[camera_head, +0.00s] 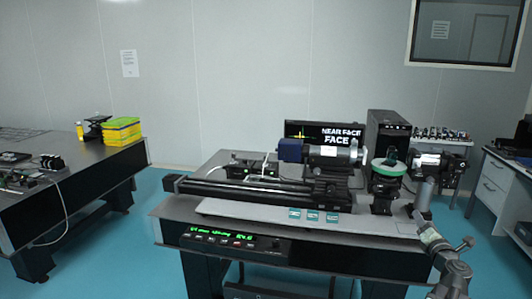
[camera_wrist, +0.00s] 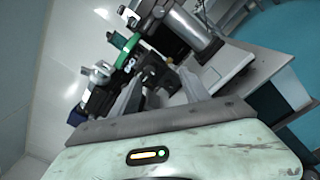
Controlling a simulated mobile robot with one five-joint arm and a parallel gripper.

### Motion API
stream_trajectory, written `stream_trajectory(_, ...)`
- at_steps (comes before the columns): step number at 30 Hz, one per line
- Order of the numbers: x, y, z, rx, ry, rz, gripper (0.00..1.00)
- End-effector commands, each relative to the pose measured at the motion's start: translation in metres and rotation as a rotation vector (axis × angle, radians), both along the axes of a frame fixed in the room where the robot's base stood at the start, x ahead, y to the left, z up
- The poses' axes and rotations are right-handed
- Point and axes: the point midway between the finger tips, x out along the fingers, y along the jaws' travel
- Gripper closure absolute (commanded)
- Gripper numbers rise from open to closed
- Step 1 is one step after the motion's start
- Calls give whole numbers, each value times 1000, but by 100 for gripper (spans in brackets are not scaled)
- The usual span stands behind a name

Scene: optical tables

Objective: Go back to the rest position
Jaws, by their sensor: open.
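My gripper (camera_wrist: 160,82) shows in the wrist view with its two grey fingers apart and nothing clearly held between them. Beyond the fingers is dark optical hardware with a green ring (camera_wrist: 128,51). Whether the fingers touch any of it cannot be told. In the head view my arm (camera_head: 437,245) rises at the right front of the middle optical table (camera_head: 225,225). Its upper end is close to the mount with the green disc (camera_head: 388,167), and the fingers cannot be made out there.
A long rail (camera_head: 240,189) and a motor-like cylinder (camera_head: 333,155) occupy the table. Several small teal-marked pieces (camera_head: 313,215) lie at its front. A monitor (camera_head: 340,132) and black computer tower (camera_head: 385,127) stand behind. Open floor (camera_head: 150,235) lies between this table and the left one.

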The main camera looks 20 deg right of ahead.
Motion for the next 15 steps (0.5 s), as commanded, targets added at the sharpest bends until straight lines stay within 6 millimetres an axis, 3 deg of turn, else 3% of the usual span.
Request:
stream_trajectory(8,54,37,4,0,0,87,46)
stream_trajectory(11,82,61,6,0,0,136,46)
stream_trajectory(15,130,108,9,-3,5,224,46)
